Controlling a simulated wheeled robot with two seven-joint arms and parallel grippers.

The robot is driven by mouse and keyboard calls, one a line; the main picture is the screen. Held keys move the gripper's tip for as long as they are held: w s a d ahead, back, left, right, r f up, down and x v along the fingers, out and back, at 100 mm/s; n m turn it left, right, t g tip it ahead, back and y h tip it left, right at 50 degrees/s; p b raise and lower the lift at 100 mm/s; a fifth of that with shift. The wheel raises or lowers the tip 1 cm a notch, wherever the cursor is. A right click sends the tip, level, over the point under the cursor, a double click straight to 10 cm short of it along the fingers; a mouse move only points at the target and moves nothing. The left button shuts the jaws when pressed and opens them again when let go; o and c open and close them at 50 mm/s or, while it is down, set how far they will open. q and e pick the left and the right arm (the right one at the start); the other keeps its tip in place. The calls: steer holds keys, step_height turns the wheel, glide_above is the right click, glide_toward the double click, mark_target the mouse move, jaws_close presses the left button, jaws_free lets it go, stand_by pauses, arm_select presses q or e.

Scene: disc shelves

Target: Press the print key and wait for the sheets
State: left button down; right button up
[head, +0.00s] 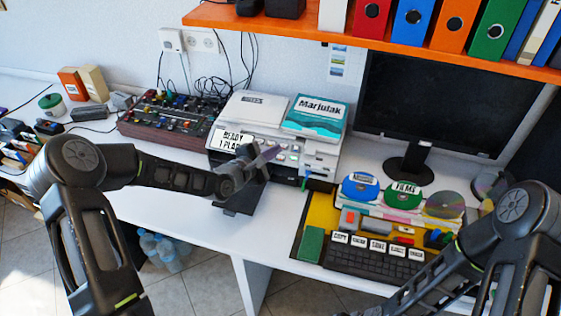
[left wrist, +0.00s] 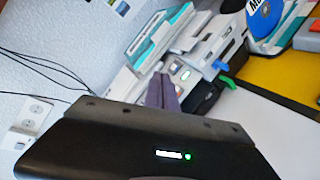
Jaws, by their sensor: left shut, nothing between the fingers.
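A white printer (head: 262,110) stands at the back of the desk, with a display (head: 230,140) reading "READY" and a second line partly hidden. A row of small keys runs along its front; I cannot read which is the print key.
A teal-and-white "Marjulak" pack (head: 315,115) lies on the printer. A mixer (head: 168,118) with cables stands left. A monitor (head: 410,95), upright discs (head: 403,195) and a black keyboard (head: 370,258) with labelled keys are right. An orange shelf (head: 290,28) with binders overhangs. The white front desk is clear.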

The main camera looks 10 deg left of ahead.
mark_target(281, 157)
arm_select(q)
steer(key=shift+w+d+f+b, duration=0.1)
steer(key=shift+w+f+b, duration=0.3)
steer(key=shift+f+b, duration=0.3)
steer(key=shift+w+a+f+b, duration=0.1)
steer(key=shift+w+f+b, duration=0.35)
steer(key=shift+f, duration=0.3)
steer(key=shift+w+d+f+b, duration=0.1)
steer(key=shift+w+f+b, duration=0.25)
steer(key=shift+f+b, duration=0.35)
stand_by(0.4)
steer(key=shift+w+f+b, duration=0.2)
steer(key=shift+f+b, duration=0.2)
steer(key=shift+b, duration=0.1)
steer(key=shift+w+f+b, duration=0.2)
steer(key=shift+f+b, duration=0.15)
steer(key=shift+b, duration=0.15)
stand_by(0.6)
steer(key=shift+r, duration=0.1)
steer(key=shift+s+r+p, duration=0.4)
steer(key=shift+r+p, duration=0.1)
steer(key=shift+r, duration=0.15)
